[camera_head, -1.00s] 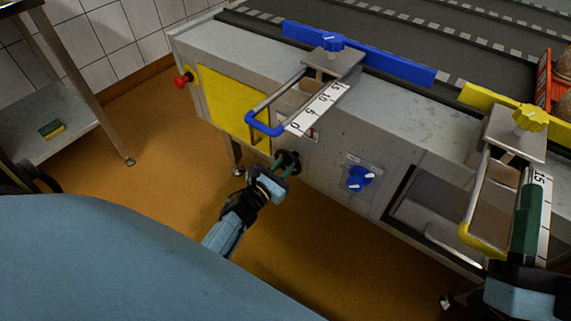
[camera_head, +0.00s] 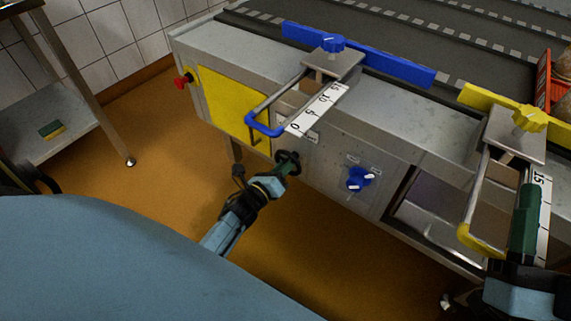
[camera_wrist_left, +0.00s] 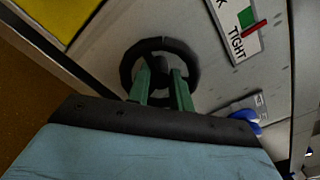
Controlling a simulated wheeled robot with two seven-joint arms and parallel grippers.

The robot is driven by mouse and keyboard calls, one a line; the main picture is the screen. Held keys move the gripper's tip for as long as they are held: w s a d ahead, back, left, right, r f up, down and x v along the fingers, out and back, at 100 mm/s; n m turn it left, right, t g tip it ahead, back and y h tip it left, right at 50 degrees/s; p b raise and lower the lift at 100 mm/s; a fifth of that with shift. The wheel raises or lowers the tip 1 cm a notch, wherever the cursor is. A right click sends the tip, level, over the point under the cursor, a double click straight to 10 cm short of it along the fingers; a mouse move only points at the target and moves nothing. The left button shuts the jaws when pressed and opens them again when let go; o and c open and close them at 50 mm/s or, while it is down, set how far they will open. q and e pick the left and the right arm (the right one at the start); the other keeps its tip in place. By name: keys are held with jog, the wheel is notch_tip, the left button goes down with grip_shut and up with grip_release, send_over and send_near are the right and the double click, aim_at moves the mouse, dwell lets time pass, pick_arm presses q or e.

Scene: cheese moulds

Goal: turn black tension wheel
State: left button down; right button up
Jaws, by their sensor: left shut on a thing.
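The black tension wheel (camera_head: 287,160) is on the front panel of the conveyor's side, low and left of the blue knob. In the left wrist view the wheel (camera_wrist_left: 160,50) shows as a black ring with a hub. My left gripper (camera_head: 284,172) is at the wheel, its green fingers (camera_wrist_left: 163,88) shut on the wheel's hub or a spoke; which one is hard to tell. A gauge marked "TIGHT" (camera_wrist_left: 240,30) with a green patch and a red pointer is beside the wheel. My right gripper (camera_head: 528,215) is at the right edge, its green finger side-on by the yellow-handled guide; its opening is unclear.
A blue knob (camera_head: 359,179) is to the right of the wheel. A blue-handled guide bar (camera_head: 264,127) juts out above it. A yellow-handled bar (camera_head: 480,240) juts out at right. A red button (camera_head: 183,80) is on the left end. A steel table (camera_head: 85,118) stands at left.

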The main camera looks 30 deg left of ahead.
jog(key=shift+w, duration=0.1)
jog(key=shift+f+g+p, duration=0.15)
jog(key=shift+g+p, duration=0.15)
jog(key=shift+w+f+g, duration=0.15)
jog(key=shift+f+g, duration=0.15)
jog(key=shift+f, duration=0.15)
pick_arm(q)
jog(key=shift+f+n+p, duration=0.1)
jog(key=shift+n+p, duration=0.2)
jog(key=shift+n, duration=3.5)
pick_arm(e)
jog(key=shift+w+f+g+h, duration=0.25)
jog(key=shift+f+g, duration=0.15)
jog(key=shift+f, duration=0.2)
jog(key=shift+w+f+g+h, duration=0.2)
jog(key=shift+f+g, duration=0.2)
jog(key=shift+f, duration=0.15)
jog(key=shift+d, duration=0.1)
pick_arm(q)
jog(key=shift+s, duration=0.1)
jog(key=c, duration=1.5)
grip_release()
